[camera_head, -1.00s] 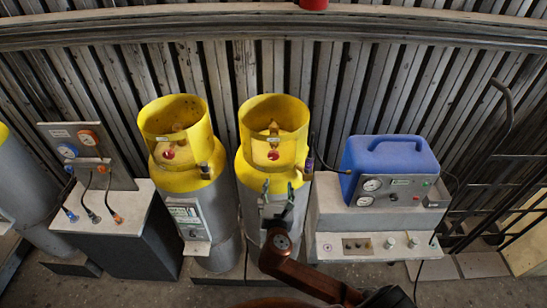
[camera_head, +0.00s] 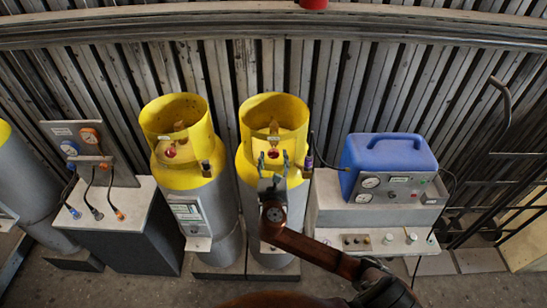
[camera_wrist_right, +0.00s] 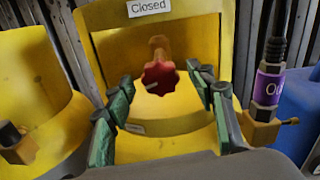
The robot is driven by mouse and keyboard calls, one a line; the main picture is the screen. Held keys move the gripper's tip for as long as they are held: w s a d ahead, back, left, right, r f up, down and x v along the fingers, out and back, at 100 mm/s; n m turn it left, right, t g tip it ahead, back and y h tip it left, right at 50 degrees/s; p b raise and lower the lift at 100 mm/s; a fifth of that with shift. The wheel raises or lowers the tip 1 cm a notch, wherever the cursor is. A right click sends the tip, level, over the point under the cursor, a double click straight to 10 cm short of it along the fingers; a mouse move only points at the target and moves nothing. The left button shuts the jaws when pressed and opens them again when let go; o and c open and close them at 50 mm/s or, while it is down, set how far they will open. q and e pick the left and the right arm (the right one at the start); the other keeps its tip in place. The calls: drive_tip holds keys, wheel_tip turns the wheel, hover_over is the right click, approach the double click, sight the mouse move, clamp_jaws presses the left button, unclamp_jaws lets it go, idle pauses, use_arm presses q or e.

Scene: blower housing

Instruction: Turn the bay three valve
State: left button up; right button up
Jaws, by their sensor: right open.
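The right-hand yellow-topped cylinder (camera_head: 243,165) stands upright, with a red valve knob (camera_head: 273,154) inside its yellow collar. My right gripper (camera_head: 273,162) is open in front of this cylinder's collar opening. Its green-padded fingers (camera_wrist_right: 164,90) show on both sides of the knob in the right wrist view, and I see no contact. No bay number is readable. My left gripper is not in view.
Another yellow-topped cylinder (camera_head: 180,180) stands close on the left, with its own red knob (camera_head: 170,152). A brass fitting with a purple-labelled hose (camera_wrist_right: 270,85) is right of the collar. A blue machine (camera_head: 392,160) stands at the right, a gauge panel (camera_head: 85,150) at the left.

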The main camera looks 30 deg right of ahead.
drive_tip(key=c, duration=1.2)
drive_tip(key=shift+o, duration=0.2)
